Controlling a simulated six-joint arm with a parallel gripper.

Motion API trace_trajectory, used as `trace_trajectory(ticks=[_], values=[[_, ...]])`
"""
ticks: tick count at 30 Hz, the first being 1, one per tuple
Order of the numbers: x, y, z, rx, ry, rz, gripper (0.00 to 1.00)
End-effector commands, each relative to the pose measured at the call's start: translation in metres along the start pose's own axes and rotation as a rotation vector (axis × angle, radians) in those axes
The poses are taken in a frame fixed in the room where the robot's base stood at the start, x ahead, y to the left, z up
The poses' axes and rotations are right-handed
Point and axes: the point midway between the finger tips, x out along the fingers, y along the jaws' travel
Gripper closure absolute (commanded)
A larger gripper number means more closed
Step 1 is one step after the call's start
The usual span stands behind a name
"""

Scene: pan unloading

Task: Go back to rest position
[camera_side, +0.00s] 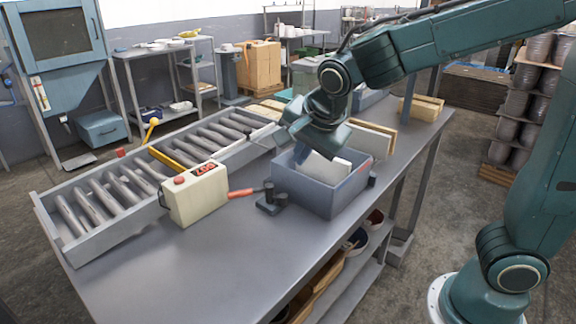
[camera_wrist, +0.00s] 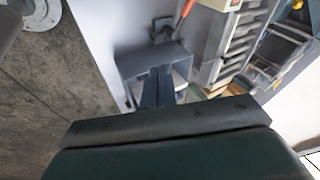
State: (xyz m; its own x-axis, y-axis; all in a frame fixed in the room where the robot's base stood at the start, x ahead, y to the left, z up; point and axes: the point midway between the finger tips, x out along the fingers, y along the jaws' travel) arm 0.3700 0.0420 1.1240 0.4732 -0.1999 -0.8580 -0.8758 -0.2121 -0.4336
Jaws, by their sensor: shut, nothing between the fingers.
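My gripper (camera_side: 300,152) is over the left part of a blue-grey bin (camera_side: 308,196) on the bench, pointing down with its fingertips at about rim height. In the wrist view, the fingers (camera_wrist: 158,72) are together with nothing visible between them, in front of the bin (camera_wrist: 145,62). A pale flat piece (camera_side: 328,172) stands or leans inside the bin. The gripper and the bin wall hide part of it, and I cannot tell whether the fingertips touch it.
The metal bench (camera_side: 200,270) carries a roller conveyor (camera_side: 105,200), a beige control box (camera_side: 195,192), a small dark stand (camera_side: 270,200) with a red-handled tool (camera_side: 240,193), and a pale panel (camera_side: 372,140) behind the bin. The front left of the bench is clear.

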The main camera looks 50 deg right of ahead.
Motion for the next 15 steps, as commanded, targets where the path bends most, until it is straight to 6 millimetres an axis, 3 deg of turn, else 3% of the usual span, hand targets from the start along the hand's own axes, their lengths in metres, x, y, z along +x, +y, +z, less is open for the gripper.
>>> trace_trajectory(ticks=[6, 15], values=[[-0.028, 0.032, -0.02, -0.257, -0.056, -0.007, 1.0], [-0.061, 0.08, -0.034, -0.638, -0.117, -0.046, 1.0]])
